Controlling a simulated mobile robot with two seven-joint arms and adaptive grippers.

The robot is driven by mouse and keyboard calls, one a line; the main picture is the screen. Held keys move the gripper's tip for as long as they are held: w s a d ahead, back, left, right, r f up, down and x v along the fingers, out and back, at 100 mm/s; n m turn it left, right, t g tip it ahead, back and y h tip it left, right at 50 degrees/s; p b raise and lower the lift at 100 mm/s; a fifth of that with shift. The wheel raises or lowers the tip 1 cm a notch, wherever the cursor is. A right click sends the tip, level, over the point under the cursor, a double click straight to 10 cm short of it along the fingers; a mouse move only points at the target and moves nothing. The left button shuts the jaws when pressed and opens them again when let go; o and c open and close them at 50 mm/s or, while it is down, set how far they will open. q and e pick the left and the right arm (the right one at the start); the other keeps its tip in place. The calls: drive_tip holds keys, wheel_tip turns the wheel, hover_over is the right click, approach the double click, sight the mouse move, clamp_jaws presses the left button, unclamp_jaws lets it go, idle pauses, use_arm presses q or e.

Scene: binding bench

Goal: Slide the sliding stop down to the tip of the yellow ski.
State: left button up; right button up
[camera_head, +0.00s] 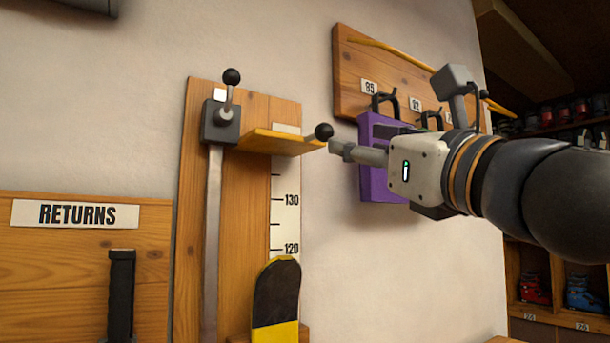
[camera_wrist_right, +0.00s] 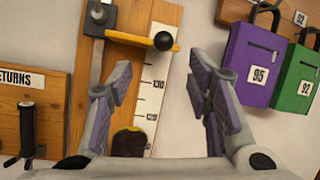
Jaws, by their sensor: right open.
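The sliding stop has a dark clamp block (camera_head: 220,122) on a vertical metal rail (camera_head: 213,240), with a yellow arm (camera_head: 270,142) reaching right to a black ball knob (camera_head: 324,131). A lever with another black ball (camera_head: 231,77) points up from the block. The stop sits above the 130 mark, well apart from the yellow ski (camera_head: 277,300), whose black rounded tip is just below 120. My right gripper (camera_head: 392,115) is open and empty, to the right of the knob. In the wrist view my right gripper (camera_wrist_right: 160,85) has the yellow arm (camera_wrist_right: 130,40) beyond its fingers. My left gripper is not in view.
A purple bag (camera_head: 370,165) hangs from a peg board (camera_head: 352,60) behind my right gripper; a green bag (camera_wrist_right: 298,85) hangs beside it in the wrist view. A RETURNS board (camera_head: 60,270) with a black handle (camera_head: 121,290) is at left.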

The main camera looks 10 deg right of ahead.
sight(329, 136)
drive_tip(key=x, duration=1.2)
drive_tip(key=shift+d, duration=0.25)
clamp_jaws()
